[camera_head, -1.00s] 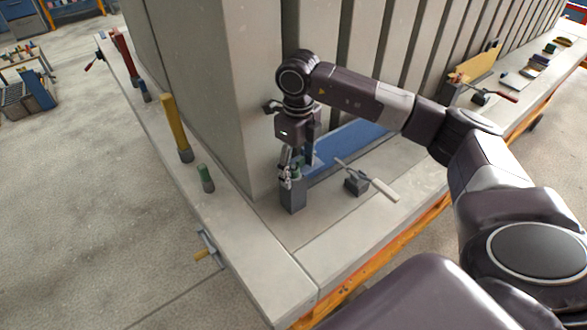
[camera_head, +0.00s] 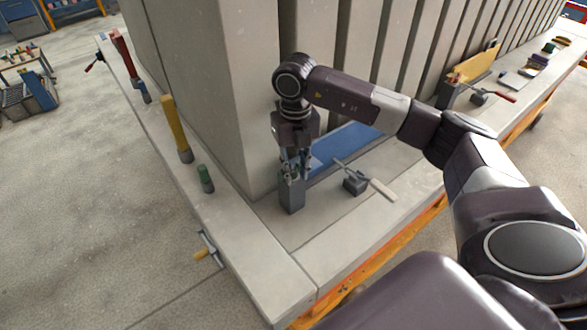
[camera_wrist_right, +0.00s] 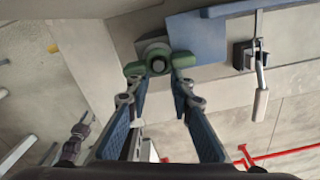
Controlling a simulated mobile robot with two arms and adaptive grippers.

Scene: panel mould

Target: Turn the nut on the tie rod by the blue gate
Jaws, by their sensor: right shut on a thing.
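The blue gate (camera_head: 345,142) lies at the foot of the ribbed panel; it also shows in the right wrist view (camera_wrist_right: 197,38). Beside it, a short grey block (camera_head: 291,198) stands on the ledge. The green nut, with wing-like lugs, sits at its top and shows best in the right wrist view (camera_wrist_right: 158,62), around the dark rod end. My right gripper (camera_head: 294,177) points down over the block, its two fingers on opposite sides of the nut, shut on it. In the head view the fingers partly hide the nut. My left gripper is not in view.
A lever clamp with a pale handle (camera_head: 383,190) stands just right of the block. A green-topped stub (camera_head: 205,178) and a yellow post (camera_head: 175,128) stand on the left ledge. The ledge in front of the block is clear.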

